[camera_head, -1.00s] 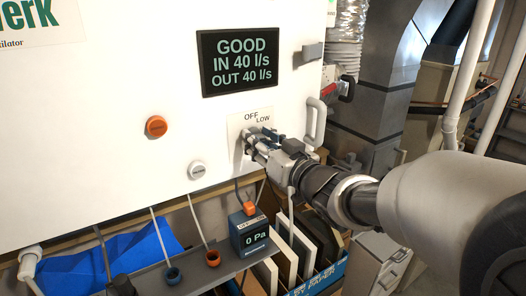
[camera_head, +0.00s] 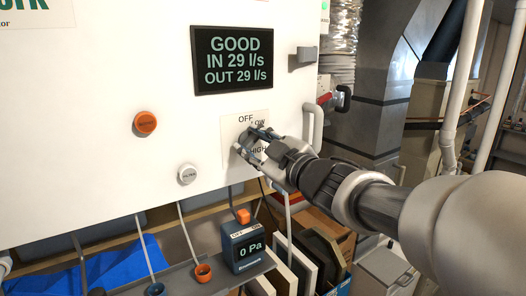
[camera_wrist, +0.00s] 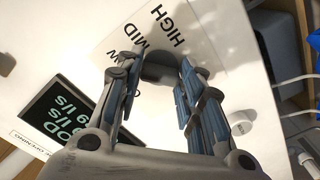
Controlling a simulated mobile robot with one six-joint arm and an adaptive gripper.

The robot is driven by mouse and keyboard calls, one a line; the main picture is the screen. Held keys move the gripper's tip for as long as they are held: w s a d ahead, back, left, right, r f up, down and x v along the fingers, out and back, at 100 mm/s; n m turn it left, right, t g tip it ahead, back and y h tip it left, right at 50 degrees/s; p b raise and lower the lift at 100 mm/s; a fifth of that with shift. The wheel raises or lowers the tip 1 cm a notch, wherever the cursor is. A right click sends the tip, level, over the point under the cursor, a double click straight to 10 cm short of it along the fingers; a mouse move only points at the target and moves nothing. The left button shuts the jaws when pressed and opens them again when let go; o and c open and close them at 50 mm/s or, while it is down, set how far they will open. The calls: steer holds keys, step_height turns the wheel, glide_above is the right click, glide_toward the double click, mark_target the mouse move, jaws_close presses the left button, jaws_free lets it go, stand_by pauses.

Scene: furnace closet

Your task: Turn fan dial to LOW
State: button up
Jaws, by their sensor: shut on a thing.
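The fan dial (camera_wrist: 158,68) is a dark grey knob on a white label plate (camera_head: 230,126) on the front of the white unit. The plate reads OFF, a partly covered LOW, and HIGH in the head view; MID and HIGH show in the wrist view. My gripper (camera_wrist: 156,76) has its fingers on either side of the dial and is shut on it. In the head view my gripper (camera_head: 250,140) covers most of the dial. I cannot tell where the dial points. The display (camera_head: 233,59) reads GOOD, IN 29 l/s, OUT 29 l/s.
An orange button (camera_head: 145,123) and a white button (camera_head: 187,175) are left of the dial. A white handle (camera_head: 313,125) stands close to its right. A pressure meter (camera_head: 243,243) reading 0 Pa sits below on a shelf. Ducts and pipes fill the right side.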

steer(key=shift+n, duration=0.4)
steer(key=o, duration=1.1)
steer(key=shift+c, duration=0.2)
steer(key=v, duration=1.2)
